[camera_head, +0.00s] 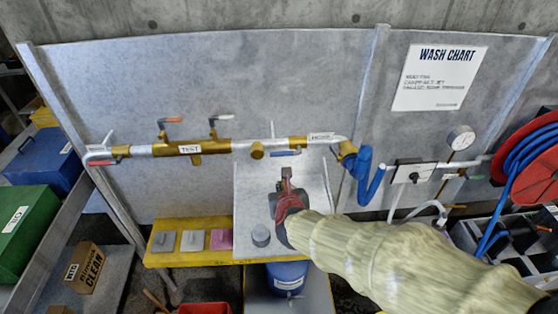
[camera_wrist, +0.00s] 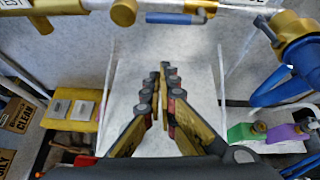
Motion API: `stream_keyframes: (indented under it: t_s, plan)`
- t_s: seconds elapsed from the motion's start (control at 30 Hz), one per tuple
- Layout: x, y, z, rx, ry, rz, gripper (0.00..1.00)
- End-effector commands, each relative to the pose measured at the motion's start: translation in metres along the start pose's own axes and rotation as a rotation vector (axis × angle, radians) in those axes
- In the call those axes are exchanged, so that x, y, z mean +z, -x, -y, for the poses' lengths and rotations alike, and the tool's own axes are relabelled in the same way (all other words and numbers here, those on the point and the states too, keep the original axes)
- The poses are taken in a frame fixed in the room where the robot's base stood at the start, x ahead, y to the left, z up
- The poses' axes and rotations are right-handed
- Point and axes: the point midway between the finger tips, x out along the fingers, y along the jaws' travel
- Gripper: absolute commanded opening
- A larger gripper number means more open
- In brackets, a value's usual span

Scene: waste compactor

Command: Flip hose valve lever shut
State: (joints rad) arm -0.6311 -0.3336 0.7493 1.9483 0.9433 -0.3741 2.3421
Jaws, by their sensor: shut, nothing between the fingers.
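A blue lever (camera_head: 285,153) lies level just under the brass-and-silver pipe, left of the white HOSE label (camera_head: 321,136). It looks parallel to the pipe. In the wrist view the blue lever (camera_wrist: 175,18) shows at the top, and the label is cut by the top edge. My gripper (camera_head: 287,178) points up toward the pipe from below, in front of the pale backing panel. The fingertips (camera_wrist: 167,68) are together and empty. They are below the lever in both views and apart from it.
The pipe also carries a TEST label (camera_head: 190,149), a red-tipped lever (camera_head: 170,120) and a grey lever (camera_head: 221,117). A blue hose (camera_head: 364,172) hangs at the pipe's right end. A yellow shelf (camera_head: 190,257) with small blocks stands low left. A pressure gauge (camera_head: 461,137) is at right.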

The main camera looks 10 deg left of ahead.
Motion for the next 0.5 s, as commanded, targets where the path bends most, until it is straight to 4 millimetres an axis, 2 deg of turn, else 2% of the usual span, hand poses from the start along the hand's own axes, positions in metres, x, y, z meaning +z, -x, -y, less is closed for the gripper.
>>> stream_keyframes:
  t_s: [0.13, 0.5]
  plan:
    - [-0.0023, -0.0037, -0.0030, -0.021, -0.081, 0.004, 0.00]
    - [-0.0030, -0.0054, -0.0027, -0.023, -0.092, 0.005, 0.00]
